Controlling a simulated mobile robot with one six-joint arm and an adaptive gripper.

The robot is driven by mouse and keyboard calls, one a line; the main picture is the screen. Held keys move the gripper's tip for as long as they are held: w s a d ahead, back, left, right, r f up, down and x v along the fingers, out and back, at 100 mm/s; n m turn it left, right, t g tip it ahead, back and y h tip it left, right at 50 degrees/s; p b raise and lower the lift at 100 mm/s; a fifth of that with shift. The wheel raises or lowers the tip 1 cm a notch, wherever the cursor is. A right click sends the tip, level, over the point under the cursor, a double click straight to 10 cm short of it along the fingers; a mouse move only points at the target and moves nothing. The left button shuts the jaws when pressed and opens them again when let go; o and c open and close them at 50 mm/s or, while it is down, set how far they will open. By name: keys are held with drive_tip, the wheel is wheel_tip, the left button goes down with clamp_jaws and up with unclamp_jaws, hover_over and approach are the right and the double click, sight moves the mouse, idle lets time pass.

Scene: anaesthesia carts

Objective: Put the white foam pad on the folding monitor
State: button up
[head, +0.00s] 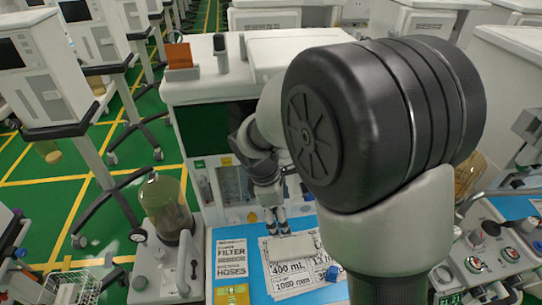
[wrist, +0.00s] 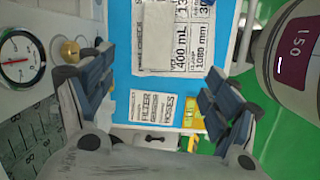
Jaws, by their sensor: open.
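The white foam pad (head: 291,247) appears as a pale flat rectangle on printed sheets, on the blue worktop. In the wrist view a plain white patch (wrist: 154,58) beside the "400 mL" print appears to be the pad. My gripper (head: 277,226) is open and hangs just above the pad's far left side in the head view. In the wrist view its dark fingers (wrist: 155,90) stand wide apart with nothing between them. I cannot identify the folding monitor for certain; a dark screen (head: 205,128) shows on the cart behind the worktop, partly hidden by my arm.
A clear canister (head: 167,205) stands left of the worktop. A small blue block (head: 333,273) lies on the sheets and a yellow card (head: 232,294) lies nearby. A gauge (wrist: 20,57) is close to the fingers at left, and a grey cylinder (wrist: 292,50) stands at right.

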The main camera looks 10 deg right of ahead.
wheel_tip(320, 180, down, 4)
drive_tip(key=w+n, duration=0.1)
drive_tip(key=n, duration=0.1)
drive_tip(key=b, duration=0.4)
hover_over(291, 246)
drive_tip(key=a, duration=0.2)
wheel_tip(291, 246, down, 11)
drive_tip(key=shift+r, duration=0.2)
drive_tip(key=shift+b+x, duration=1.15)
drive_tip(key=shift+x, duration=1.8)
drive_tip(key=shift+s+d, duration=0.15)
drive_tip(key=shift+r, duration=0.1)
drive_tip(key=c, duration=1)
